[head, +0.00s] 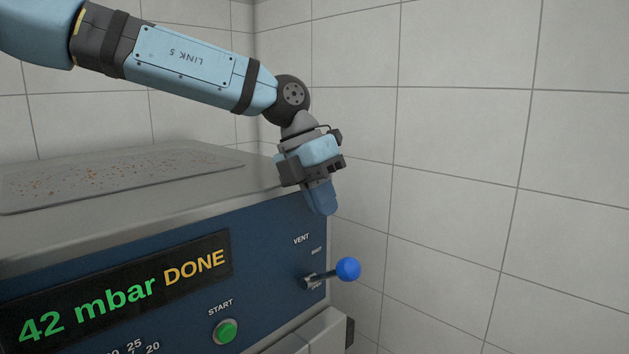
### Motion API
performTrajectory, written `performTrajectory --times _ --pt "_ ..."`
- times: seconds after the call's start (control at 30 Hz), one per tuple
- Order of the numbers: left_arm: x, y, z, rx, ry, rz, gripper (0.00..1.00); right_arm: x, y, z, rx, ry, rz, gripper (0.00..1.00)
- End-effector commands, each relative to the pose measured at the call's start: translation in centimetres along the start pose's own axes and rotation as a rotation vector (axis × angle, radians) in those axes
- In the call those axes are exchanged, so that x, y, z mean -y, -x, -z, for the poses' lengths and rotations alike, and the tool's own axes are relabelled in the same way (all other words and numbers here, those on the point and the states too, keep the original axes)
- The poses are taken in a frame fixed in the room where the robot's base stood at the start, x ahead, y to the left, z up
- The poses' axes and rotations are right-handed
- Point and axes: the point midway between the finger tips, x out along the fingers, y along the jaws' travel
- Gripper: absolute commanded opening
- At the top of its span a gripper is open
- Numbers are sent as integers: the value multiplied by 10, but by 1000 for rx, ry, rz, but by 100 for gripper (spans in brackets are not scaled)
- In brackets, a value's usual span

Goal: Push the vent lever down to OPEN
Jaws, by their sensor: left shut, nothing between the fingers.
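The vent lever is a dark rod with a blue ball knob (348,269) at the right end of the blue front panel. It sticks out toward the right and slightly up. The VENT label (301,239) is above it, with a small SHUT marking under that. The lower marking is partly hidden by the lever's base. My left gripper (322,207) is shut and empty, fingers pointing down. It shows above the lever and a little left of the knob, with a visible gap between them. My right gripper is not in view.
The display (120,286) reads "42 mbar DONE". A green START button (225,331) is left of the lever. A flat tray (120,175) with brown crumbs lies on the machine's top. A tiled wall (460,180) stands behind and to the right.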

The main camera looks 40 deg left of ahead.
Motion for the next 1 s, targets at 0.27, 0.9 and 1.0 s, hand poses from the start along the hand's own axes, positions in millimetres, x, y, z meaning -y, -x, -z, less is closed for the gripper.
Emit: performTrajectory --times 0.27,0.9,1.0 --pt "0 -55 1 -3 -1 -2 0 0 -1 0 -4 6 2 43" --pt "0 -74 0 0 -1 0 0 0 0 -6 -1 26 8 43" --pt "-2 -74 0 0 -1 0 0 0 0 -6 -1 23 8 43"
